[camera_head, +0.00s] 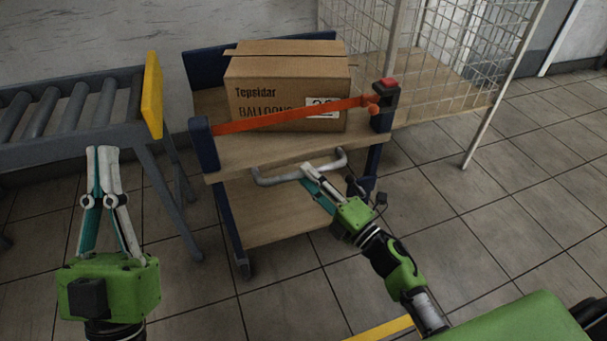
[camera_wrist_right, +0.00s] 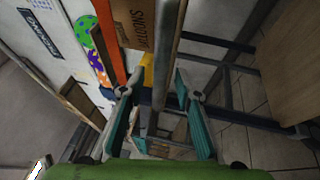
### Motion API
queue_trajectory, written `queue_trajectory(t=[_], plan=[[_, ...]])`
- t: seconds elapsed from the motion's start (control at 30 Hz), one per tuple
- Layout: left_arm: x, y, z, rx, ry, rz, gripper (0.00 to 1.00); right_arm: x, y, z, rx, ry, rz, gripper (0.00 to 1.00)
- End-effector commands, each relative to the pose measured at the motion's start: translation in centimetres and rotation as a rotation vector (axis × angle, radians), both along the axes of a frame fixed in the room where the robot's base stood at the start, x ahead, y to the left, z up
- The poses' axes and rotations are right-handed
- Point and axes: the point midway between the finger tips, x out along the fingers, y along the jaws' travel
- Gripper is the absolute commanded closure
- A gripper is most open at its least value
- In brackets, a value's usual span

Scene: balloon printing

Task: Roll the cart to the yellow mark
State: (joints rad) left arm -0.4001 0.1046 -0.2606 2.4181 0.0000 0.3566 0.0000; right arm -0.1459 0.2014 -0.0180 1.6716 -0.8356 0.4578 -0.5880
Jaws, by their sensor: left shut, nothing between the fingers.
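The cart (camera_head: 275,215) has wooden shelves, dark blue posts and a grey handle (camera_head: 276,180) on its near side. It carries a cardboard balloon box (camera_head: 285,75) behind an orange strap (camera_head: 300,114). My right gripper (camera_head: 308,172) is at the handle. In the right wrist view the handle bar (camera_wrist_right: 170,50) runs between the fingers of my right gripper (camera_wrist_right: 160,82), which stand apart on either side. My left gripper (camera_head: 103,150) is shut and empty, left of the cart. A yellow floor mark (camera_head: 385,328) shows partly at the bottom edge, partly hidden by my body.
A roller conveyor (camera_head: 70,133) with a yellow end plate (camera_head: 153,95) stands close at the cart's left. A white wire rack (camera_head: 465,50) stands right behind the cart. The tiled floor (camera_head: 465,220) to the right and in front is clear.

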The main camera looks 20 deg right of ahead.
Motion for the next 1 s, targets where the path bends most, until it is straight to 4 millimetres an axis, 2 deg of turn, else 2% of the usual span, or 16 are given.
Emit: queue_trajectory(t=[0.2, 0.53, 0.63, 0.67, 1.0], plan=[[-1.0, 0.2, 0.8, -0.019, -0.06, -0.004, 1.0, 1.9, 0.9, 0.3, 0.0, 0.0, 0.001, 0.7], [-1.2, 0.2, 1.0, -0.021, -0.071, -0.004, 1.0, 2.1, 1.0, 0.4, 0.0, 0.001, 0.0, 0.7], [-1.2, 0.2, 1.0, -0.021, -0.071, -0.004, 1.0, 2.1, 1.0, 0.4, 0.0, 0.001, 0.0, 0.96], [-1.2, 0.2, 1.0, -0.021, -0.071, -0.004, 1.0, 2.1, 1.0, 0.4, 0.0, 0.001, 0.0, 1.0], [-1.2, 0.2, 1.0, -0.02, -0.068, -0.004, 1.0, 2.2, 1.0, 0.3, 0.0, 0.002, 0.0, 1.0]])
